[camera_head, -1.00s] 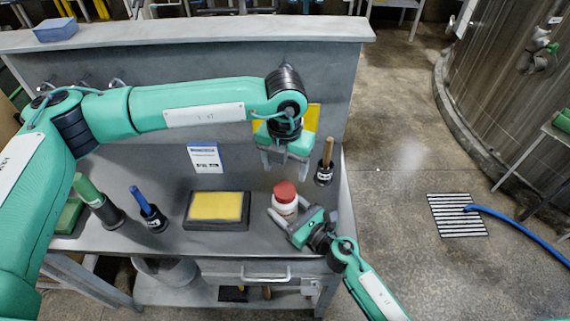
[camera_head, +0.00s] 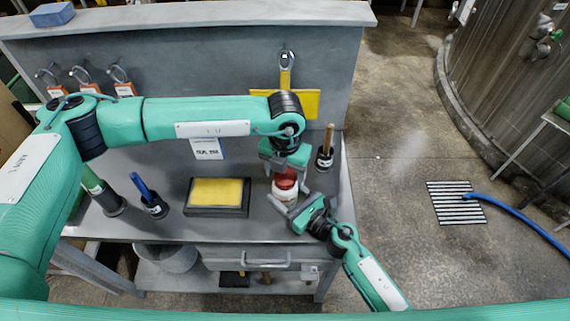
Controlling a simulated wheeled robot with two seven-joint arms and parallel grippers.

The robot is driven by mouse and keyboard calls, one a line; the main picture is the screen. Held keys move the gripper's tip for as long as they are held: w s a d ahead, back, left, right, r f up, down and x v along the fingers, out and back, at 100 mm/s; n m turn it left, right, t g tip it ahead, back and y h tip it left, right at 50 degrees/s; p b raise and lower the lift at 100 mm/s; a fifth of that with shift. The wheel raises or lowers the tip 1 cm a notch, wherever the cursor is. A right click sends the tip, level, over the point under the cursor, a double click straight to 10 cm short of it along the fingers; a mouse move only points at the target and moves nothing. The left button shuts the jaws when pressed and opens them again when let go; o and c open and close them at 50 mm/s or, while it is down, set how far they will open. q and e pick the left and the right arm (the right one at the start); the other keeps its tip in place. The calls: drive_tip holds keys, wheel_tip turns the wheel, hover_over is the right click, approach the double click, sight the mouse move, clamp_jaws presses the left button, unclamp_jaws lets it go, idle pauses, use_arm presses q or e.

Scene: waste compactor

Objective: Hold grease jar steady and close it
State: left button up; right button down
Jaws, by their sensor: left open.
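The grease jar (camera_head: 283,193) is a small white jar with a red lid (camera_head: 284,181), upright near the right end of the grey workbench (camera_head: 215,233). My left gripper (camera_head: 285,179) comes from above, open, with its fingers pointing down on either side of the red lid; I cannot tell whether they touch it. My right gripper (camera_head: 281,207) reaches in from the lower right, its fingers around the white body of the jar. Whether they press on it is not clear. The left gripper partly hides the lid.
A yellow pad in a dark tray (camera_head: 218,210) lies left of the jar. Holders with a blue-handled tool (camera_head: 148,195), a green-handled tool (camera_head: 95,184) and a wooden-handled tool (camera_head: 326,150) stand on the bench. A grey back panel (camera_head: 210,60) rises behind.

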use_arm(q)
drive_tip(key=c, duration=1)
drive_tip(key=m, duration=0.4)
drive_tip(key=shift+m, duration=0.3)
drive_tip(key=m, duration=0.4)
drive_tip(key=shift+m, duration=0.3)
drive_tip(key=m, duration=0.4)
drive_tip(key=shift+m, duration=0.4)
drive_tip(key=m, duration=0.4)
drive_tip(key=shift+m, duration=0.4)
drive_tip(key=o, duration=1.1)
drive_tip(key=shift+f, duration=0.1)
